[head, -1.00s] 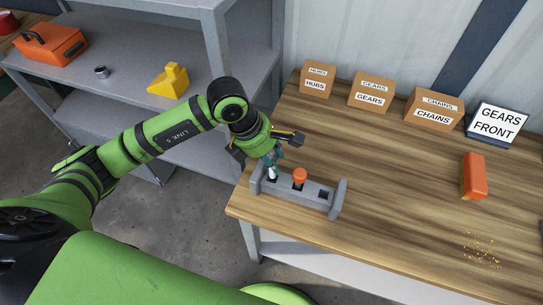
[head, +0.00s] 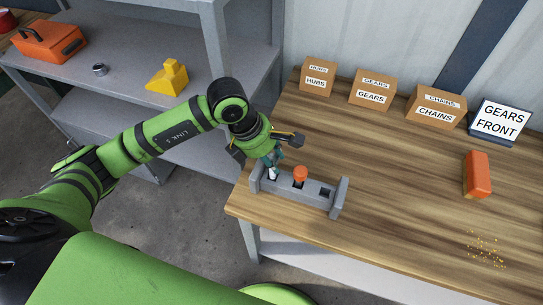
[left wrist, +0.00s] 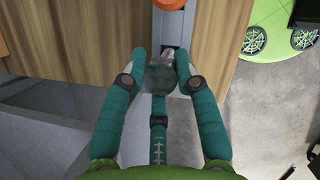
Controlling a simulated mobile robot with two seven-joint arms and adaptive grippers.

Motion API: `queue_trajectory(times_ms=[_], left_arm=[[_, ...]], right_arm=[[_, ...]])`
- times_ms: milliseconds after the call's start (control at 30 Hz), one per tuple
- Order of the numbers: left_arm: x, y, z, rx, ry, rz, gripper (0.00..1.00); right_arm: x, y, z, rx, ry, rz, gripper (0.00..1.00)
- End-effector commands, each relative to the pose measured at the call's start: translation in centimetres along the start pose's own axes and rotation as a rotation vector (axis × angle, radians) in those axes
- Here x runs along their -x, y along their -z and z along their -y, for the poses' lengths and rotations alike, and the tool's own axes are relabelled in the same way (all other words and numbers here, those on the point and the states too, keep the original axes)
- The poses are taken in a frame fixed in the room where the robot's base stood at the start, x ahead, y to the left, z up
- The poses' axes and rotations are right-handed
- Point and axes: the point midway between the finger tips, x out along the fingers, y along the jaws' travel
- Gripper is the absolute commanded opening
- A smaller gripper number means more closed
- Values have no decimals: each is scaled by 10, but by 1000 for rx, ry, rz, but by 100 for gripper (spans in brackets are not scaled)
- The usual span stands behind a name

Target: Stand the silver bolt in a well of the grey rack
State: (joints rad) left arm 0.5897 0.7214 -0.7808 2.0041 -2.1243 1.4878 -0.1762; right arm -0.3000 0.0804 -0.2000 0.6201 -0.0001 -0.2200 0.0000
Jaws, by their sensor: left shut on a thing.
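The grey rack (head: 304,199) stands at the table's front left edge, with raised ends. My left gripper (head: 271,164) points down over the rack's left end. It is shut on the silver bolt (head: 272,174), whose bright lower part shows at the left well. I cannot tell how deep the bolt sits in that well. In the left wrist view the fingers (left wrist: 163,76) close around the bolt (left wrist: 167,58), above the rack (left wrist: 172,31). An orange-topped peg (head: 300,173) stands in the middle well. The right well (head: 325,192) looks empty. My right gripper is out of view.
Boxes labelled hubs (head: 316,83), gears (head: 371,94) and chains (head: 434,112) line the back, beside a sign (head: 500,119). Metal shelves (head: 120,80) stand left. The table's middle is clear.

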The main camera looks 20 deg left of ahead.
Motion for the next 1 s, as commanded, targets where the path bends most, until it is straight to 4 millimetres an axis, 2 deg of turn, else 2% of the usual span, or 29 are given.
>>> queue_trajectory(times_ms=[1000], left_arm=[[-25,9,0,0,-1,2,0]], right_arm=[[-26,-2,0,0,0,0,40]])
